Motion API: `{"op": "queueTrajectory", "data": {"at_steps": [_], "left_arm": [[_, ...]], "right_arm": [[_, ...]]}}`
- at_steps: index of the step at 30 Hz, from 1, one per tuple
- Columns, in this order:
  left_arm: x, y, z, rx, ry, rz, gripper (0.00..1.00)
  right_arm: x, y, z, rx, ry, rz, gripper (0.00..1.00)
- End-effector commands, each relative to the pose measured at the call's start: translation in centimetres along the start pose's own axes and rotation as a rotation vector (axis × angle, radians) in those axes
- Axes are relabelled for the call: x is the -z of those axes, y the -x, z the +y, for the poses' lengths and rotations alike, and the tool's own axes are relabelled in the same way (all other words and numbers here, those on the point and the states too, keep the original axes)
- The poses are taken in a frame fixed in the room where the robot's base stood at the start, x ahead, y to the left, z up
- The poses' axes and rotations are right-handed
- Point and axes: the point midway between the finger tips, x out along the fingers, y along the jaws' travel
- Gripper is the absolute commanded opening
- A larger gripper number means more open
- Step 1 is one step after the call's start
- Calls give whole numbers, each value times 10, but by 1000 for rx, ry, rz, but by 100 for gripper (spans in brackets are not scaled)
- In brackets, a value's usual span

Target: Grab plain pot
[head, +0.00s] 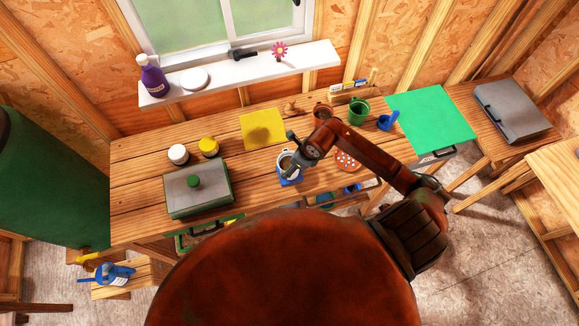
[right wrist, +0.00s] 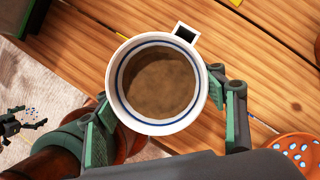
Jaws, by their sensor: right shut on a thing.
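My right gripper (head: 302,150) is shut on a white cup (head: 286,164) with blue rings and brown contents. In the right wrist view, its two fingers (right wrist: 166,118) sit on either side of the cup (right wrist: 158,82), whose square handle points up and right. The cup is over or on a small blue mat (head: 291,178); I cannot tell if it touches. A plain reddish-brown pot (head: 322,111) stands behind my right arm, partly hidden and apart from the gripper. An orange spotted thing (head: 347,160) is right of the gripper. I do not make out my left gripper.
A grey-lidded green box (head: 198,190) and two small jars (head: 208,147) stand left on the workbench (head: 135,210). A yellow sheet (head: 262,128) lies behind. A green pot (head: 358,111), a blue thing (head: 388,120) and a green mat (head: 430,120) are at right. Bare wood lies between box and cup.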

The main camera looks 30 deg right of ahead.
Motion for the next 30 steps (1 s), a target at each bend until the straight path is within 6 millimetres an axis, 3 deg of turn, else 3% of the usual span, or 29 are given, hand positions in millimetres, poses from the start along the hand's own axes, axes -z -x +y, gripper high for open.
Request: {"op": "queueTrajectory", "data": {"at_steps": [5, 17, 30], "left_arm": [[0, 0, 0, 0, 0, 0, 100], [-1, -2, 0, 0, -1, -1, 100], [-2, -12, 1, 0, -1, -2, 100]], "right_arm": [[0, 0, 0, 0, 0, -1, 31], [-2, 3, 0, 1, 1, -2, 31], [-11, 31, 0, 2, 2, 0, 31]]}}
